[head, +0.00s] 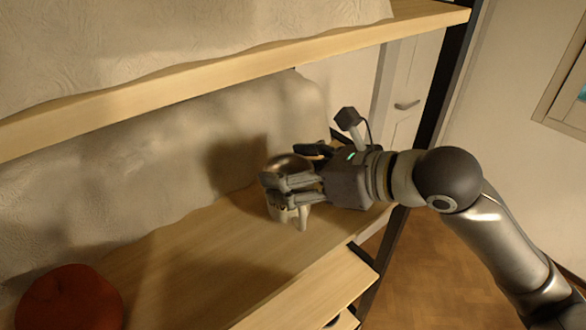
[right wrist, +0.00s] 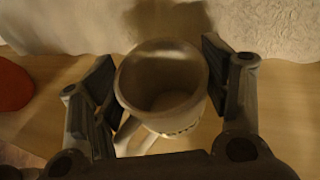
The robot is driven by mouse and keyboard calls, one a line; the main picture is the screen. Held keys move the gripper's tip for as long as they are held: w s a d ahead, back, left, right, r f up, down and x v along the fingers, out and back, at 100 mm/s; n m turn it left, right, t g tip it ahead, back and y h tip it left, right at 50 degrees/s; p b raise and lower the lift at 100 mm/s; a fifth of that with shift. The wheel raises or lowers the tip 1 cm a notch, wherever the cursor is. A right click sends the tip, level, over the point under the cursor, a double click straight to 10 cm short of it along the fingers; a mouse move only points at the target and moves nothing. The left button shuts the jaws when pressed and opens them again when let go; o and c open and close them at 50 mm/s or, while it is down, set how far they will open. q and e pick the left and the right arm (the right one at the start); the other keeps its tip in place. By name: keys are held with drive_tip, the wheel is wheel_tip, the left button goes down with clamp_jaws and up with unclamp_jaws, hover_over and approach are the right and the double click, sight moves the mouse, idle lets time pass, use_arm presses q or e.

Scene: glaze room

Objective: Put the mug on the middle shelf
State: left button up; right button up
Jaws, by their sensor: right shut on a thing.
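The mug (head: 287,164) is between the fingers of my right gripper (head: 290,182) in the head view, over the wooden shelf board (head: 200,255). The fingers hide much of it. In the right wrist view the mug (right wrist: 163,85) is pale with a dark interior, its opening towards the camera and its handle at the lower left. My right gripper (right wrist: 160,92) is shut on it, with a finger pad on each side. I cannot tell whether the mug's base touches the board. My left gripper is not in view.
A round red object (head: 70,298) stands on the same board at the lower left. Another shelf board (head: 240,72) runs above. A pale textured wall is behind. Dark uprights (head: 445,90) stand at the right end. The board between the red object and the mug is clear.

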drive_tip(key=shift+f, duration=0.1)
drive_tip(key=o, duration=1.2)
drive_tip(key=shift+s+d+r, duration=0.2)
drive_tip(key=shift+s+d, duration=0.05)
drive_tip(key=shift+d, duration=0.1)
drive_tip(key=b+v, duration=0.3)
drive_tip(key=v, duration=0.8)
drive_tip(key=shift+s+r+b, duration=0.1)
drive_tip(key=shift+b, duration=0.25)
